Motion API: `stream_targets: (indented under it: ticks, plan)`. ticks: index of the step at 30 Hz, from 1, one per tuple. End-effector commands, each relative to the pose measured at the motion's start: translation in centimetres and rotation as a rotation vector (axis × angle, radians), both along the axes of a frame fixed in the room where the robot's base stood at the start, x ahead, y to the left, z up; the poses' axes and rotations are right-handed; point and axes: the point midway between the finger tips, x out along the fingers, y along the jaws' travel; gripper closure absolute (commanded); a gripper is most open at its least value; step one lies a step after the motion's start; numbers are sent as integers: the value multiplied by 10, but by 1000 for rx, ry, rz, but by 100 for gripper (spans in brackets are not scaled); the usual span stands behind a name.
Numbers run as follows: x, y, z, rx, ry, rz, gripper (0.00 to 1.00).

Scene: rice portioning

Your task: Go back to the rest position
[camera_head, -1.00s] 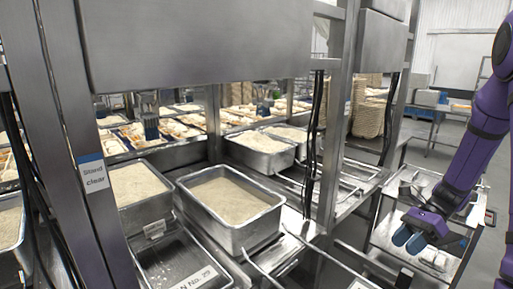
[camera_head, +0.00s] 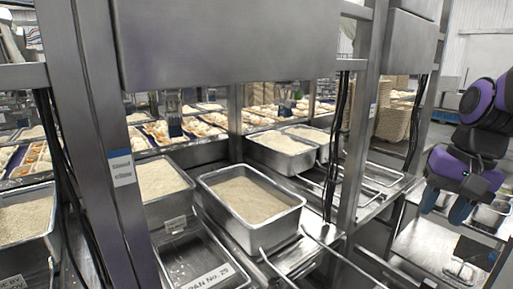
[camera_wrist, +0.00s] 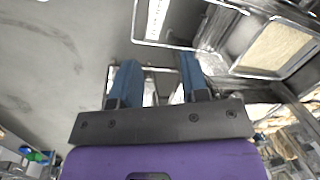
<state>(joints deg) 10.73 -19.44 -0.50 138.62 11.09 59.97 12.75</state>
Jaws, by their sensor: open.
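My gripper (camera_head: 446,203) is at the right of the head view, on my purple arm, in the air above the low metal shelf. Its two blue fingers point down and stand apart with nothing between them. In the wrist view the blue fingers of my gripper (camera_wrist: 157,80) are also apart and empty. Part of my arm is cut off by the right edge of the head view.
A steel pan of rice (camera_head: 250,205) stands on the metal frame, with more rice pans (camera_head: 281,155) behind and to its left. Steel posts (camera_head: 357,130) and hanging black cables stand left of my gripper. A low shelf (camera_head: 425,248) lies beneath it.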

Motion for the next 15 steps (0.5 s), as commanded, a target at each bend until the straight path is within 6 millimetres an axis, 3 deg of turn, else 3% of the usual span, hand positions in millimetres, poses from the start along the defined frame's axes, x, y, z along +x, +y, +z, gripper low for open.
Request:
stream_targets:
  ticks: [6, 15]
  plan:
    - [-33, 16, 28, -126, -204, 217, 59]
    - [-65, 24, 49, -261, -404, 427, 59]
